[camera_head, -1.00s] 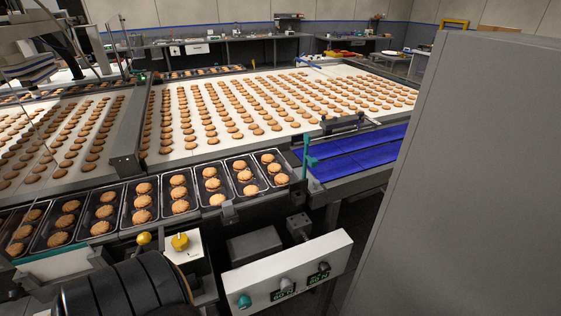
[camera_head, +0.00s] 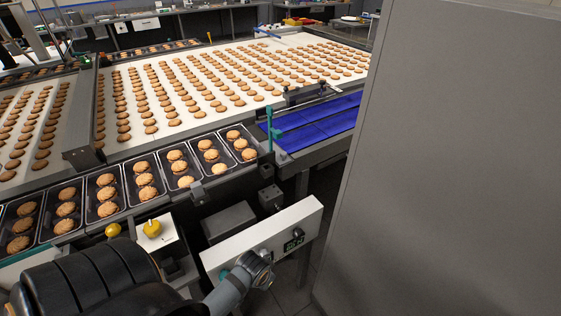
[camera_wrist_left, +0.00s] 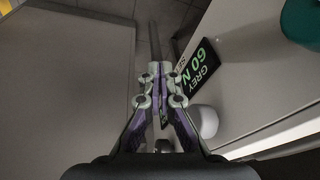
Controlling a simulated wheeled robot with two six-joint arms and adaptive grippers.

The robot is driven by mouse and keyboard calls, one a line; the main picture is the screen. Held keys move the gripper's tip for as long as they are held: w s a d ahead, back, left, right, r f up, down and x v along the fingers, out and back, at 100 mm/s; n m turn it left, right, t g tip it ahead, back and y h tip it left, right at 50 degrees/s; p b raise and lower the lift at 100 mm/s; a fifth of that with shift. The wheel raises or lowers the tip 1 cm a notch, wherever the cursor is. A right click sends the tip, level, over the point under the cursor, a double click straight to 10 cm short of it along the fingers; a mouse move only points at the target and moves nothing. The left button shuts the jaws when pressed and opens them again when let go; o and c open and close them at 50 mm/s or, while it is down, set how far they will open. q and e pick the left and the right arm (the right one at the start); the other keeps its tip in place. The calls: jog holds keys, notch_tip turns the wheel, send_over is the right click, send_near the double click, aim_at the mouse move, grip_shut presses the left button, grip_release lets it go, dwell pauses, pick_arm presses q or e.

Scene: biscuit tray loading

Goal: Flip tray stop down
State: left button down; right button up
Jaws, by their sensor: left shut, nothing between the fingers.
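The teal tray stop (camera_head: 270,125) stands upright at the right end of the row of trays, beside the blue belt. My left arm reaches in from the bottom of the head view and ends in front of the control panel (camera_head: 290,236), well below and in front of the stop. Its fingers are hard to make out there. In the left wrist view my left gripper (camera_wrist_left: 159,78) is shut and empty, beside the panel with its "GREY 60 N" label (camera_wrist_left: 202,72) and a pale knob (camera_wrist_left: 206,121). My right gripper is not in view.
Black trays (camera_head: 101,214) of biscuits line the near lane. A blue belt (camera_head: 310,127) lies right of the stop. A large grey cabinet (camera_head: 450,160) fills the right side. Yellow knobs (camera_head: 152,228) sit left of the panel.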

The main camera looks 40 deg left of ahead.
pick_arm(q)
notch_tip(320, 180, up, 11)
jog(key=t, duration=0.1)
jog(key=w+a+r+m+t+y, duration=0.2)
jog(key=w+r+m+t, duration=0.4)
jog(key=r, duration=0.4)
jog(key=w+a+r+m+t+y, duration=0.2)
jog(key=w+r+m+t, duration=0.4)
jog(key=w+r, duration=0.3)
notch_tip(320, 180, up, 2)
jog(key=shift+a+r+m+t+y, duration=0.1)
jog(key=shift+a+m+t+y, duration=0.25)
jog(key=shift+y, duration=0.55)
jog(key=p, duration=0.3)
send_near(274, 134)
jog(key=w+d, duration=0.4)
jog(key=w, duration=0.2)
jog(key=a, duration=0.2)
jog(key=w+a, duration=0.1)
jog(key=shift+a+p, duration=0.35)
jog(key=shift+a, duration=0.05)
jog(key=shift+d, duration=0.1)
